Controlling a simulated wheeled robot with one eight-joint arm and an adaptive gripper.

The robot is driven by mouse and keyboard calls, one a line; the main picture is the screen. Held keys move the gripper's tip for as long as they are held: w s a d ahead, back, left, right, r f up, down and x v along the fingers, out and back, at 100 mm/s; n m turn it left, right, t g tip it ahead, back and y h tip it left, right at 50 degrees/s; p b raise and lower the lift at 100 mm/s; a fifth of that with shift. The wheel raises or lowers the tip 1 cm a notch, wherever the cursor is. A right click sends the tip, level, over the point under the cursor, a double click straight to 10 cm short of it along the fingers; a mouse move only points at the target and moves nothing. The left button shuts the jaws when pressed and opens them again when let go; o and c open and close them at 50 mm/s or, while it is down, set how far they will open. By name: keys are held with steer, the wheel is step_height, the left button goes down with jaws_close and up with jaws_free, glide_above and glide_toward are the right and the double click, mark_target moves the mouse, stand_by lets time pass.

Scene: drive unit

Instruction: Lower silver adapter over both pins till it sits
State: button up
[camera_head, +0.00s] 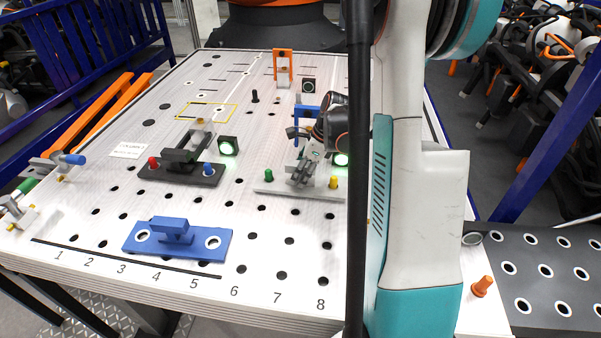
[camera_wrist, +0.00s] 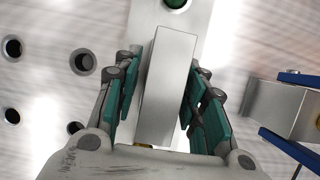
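The silver adapter (camera_head: 272,188) is a flat plate with a raised block. It lies level, at or very near the table top; I cannot tell if a small gap is left beneath it. The green pin (camera_head: 268,175) and yellow pin (camera_head: 333,182) stand up at its two ends. My gripper (camera_head: 306,172) is over its middle. In the wrist view my gripper (camera_wrist: 166,85) has its teal-padded fingers closed on both sides of the silver block (camera_wrist: 168,85). The green pin (camera_wrist: 175,3) shows at the top edge, a sliver of yellow (camera_wrist: 143,146) below.
A black adapter (camera_head: 180,170) with red and blue pins sits to the left. A blue adapter (camera_head: 177,239) with two empty holes lies at the front. An orange bracket (camera_head: 283,65) and a blue bracket (camera_head: 305,112) stand behind. The perforated table (camera_head: 110,225) is otherwise largely clear.

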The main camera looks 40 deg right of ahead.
stand_by(0.3)
steer(key=v, duration=1.2)
